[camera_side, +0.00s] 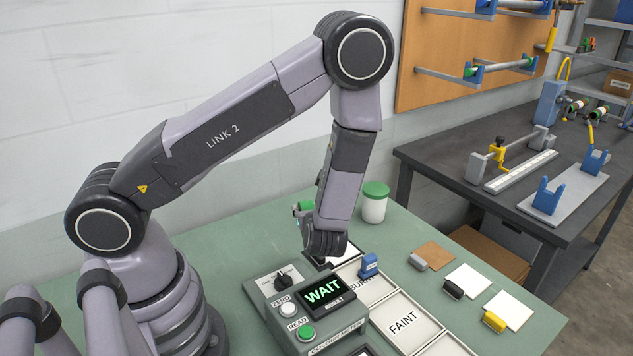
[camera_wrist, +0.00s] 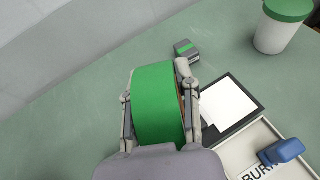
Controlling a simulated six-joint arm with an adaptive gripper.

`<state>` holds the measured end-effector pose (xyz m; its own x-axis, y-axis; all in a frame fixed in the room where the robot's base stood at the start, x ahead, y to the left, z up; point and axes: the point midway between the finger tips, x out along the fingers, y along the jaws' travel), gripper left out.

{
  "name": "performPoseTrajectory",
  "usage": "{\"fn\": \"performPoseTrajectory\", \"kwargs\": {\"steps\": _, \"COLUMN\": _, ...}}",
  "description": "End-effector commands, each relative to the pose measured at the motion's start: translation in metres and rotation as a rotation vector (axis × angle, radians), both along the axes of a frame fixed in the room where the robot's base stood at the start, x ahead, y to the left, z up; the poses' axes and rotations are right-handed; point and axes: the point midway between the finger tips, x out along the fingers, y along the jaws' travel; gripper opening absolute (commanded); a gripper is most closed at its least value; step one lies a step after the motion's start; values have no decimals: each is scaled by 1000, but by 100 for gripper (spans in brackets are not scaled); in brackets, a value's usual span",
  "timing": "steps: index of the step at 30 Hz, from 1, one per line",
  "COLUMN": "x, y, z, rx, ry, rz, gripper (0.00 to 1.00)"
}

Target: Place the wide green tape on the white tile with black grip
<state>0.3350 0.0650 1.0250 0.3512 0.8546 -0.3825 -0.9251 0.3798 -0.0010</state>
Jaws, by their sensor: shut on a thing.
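The wide green tape (camera_wrist: 157,100) is a broad green roll held between the two fingers of my gripper (camera_wrist: 158,84) in the wrist view. In the side view my gripper (camera_side: 303,212) is mostly hidden behind my arm, and only a small green part of the tape shows there. The gripper is above the bench behind the console, apart from the tiles. The white tile with black grip (camera_side: 466,281) lies flat at the right of the bench, in the middle of a row of three. It carries nothing. It is not in the wrist view.
A brown tile with grey grip (camera_side: 434,254) and a white tile with yellow grip (camera_side: 510,308) flank it. Labelled trays, including FAINT (camera_side: 405,322), lie between console (camera_side: 318,315) and tiles. A blue grip (camera_side: 369,264) stands up there. A green-lidded jar (camera_side: 374,204) stands behind.

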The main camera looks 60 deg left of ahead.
Motion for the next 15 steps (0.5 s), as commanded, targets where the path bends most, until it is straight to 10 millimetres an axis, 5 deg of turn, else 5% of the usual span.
{"fn": "performPoseTrajectory", "kwargs": {"steps": 4, "x": 39, "y": 9, "z": -18, "rx": 0, "ry": -3, "rz": 4, "gripper": 0}}
{"fn": "performPoseTrajectory", "kwargs": {"steps": 9, "x": 64, "y": 13, "z": -52, "rx": 2, "ry": 1, "rz": 1, "gripper": 0}}
{"fn": "performPoseTrajectory", "kwargs": {"steps": 15, "x": 78, "y": 16, "z": -69, "rx": 2, "ry": 1, "rz": -1, "gripper": 0}}
